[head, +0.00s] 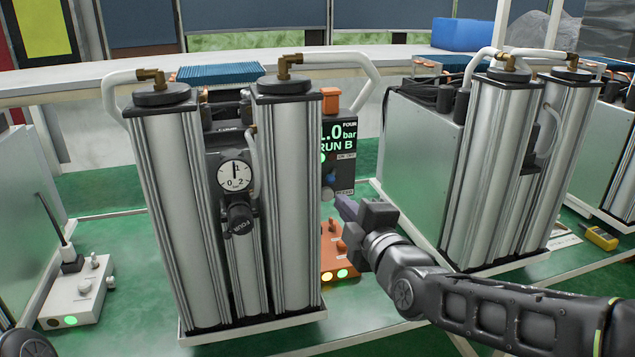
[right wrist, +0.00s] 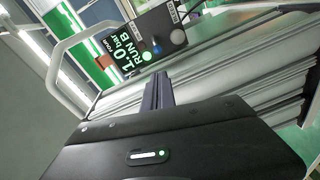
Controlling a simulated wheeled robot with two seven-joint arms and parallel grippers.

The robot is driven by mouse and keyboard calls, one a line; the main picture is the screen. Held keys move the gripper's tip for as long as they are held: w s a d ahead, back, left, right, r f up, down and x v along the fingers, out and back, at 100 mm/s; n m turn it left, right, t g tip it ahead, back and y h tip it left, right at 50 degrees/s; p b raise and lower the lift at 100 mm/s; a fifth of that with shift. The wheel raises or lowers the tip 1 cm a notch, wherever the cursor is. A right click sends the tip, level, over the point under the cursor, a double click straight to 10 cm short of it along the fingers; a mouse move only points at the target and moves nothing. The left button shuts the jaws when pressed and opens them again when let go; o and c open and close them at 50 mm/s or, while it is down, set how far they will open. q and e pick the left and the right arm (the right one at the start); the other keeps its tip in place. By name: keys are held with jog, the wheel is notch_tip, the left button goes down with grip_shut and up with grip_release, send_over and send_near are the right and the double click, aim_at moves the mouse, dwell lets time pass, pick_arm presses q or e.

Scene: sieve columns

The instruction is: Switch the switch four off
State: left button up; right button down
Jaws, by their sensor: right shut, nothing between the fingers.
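The control panel marked FOUR (head: 338,135) is on the right side of the middle twin-column unit. Its dark screen reads 1.0 bar and RUN B in green. In the right wrist view the panel (right wrist: 118,55) appears tilted, with a lit green spot (right wrist: 146,56) and a round grey knob (right wrist: 178,37) beside small labels. The switch's lever position is too small to tell. My right gripper (head: 344,205) is shut and empty, just below and in front of the panel. Its closed fingers (right wrist: 157,90) point toward the panel, apparently apart from it.
The twin silver columns (head: 290,200) with a pressure gauge (head: 234,175) stand left of my right gripper. Another twin-column unit (head: 490,170) stands to the right. An orange box (head: 338,255) with lit lamps sits below, and a white box (head: 78,295) at the left.

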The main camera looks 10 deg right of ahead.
aim_at(333, 175)
jog(key=shift+f, duration=0.1)
dwell(0.3)
jog(key=w+a+p, duration=0.1)
jog(key=w+p, duration=0.1)
jog(key=w, duration=0.8)
jog(key=shift+a+f, duration=0.2)
